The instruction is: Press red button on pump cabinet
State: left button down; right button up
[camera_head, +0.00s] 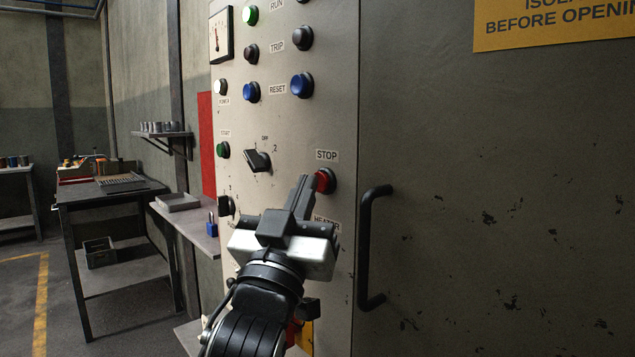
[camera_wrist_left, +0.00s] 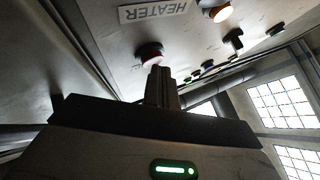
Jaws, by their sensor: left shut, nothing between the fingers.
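The red button (camera_head: 325,181) sits in a dark collar under the STOP label (camera_head: 327,155) on the grey pump cabinet (camera_head: 430,110). My left gripper (camera_head: 307,181) is shut and empty, its fingertips at the left side of the button in the head view. In the left wrist view the red button (camera_wrist_left: 150,52) shows just beyond the shut fingertips (camera_wrist_left: 160,69). I cannot tell for sure whether they touch it. The gripper partly covers the HEATER label below. My right gripper is not in view.
A dark door handle (camera_head: 369,245) stands out close right of the button. A black rotary switch (camera_head: 257,160), a green START button (camera_head: 222,150) and blue RESET buttons (camera_head: 302,85) are nearby. A workbench (camera_head: 110,192) stands at the left.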

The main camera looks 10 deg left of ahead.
pick_arm(q)
jog(key=shift+w+d, duration=0.1)
dwell(0.5)
jog(key=shift+s+a, duration=0.5)
jog(key=shift+s, duration=0.15)
jog(key=shift+p, duration=0.3)
jog(key=shift+s+a+p, duration=0.3)
jog(key=shift+s+a, duration=0.5)
jog(key=shift+s, duration=0.2)
jog(key=shift+s+a+p, duration=0.25)
jog(key=shift+s+a, duration=0.5)
jog(key=shift+s, duration=0.2)
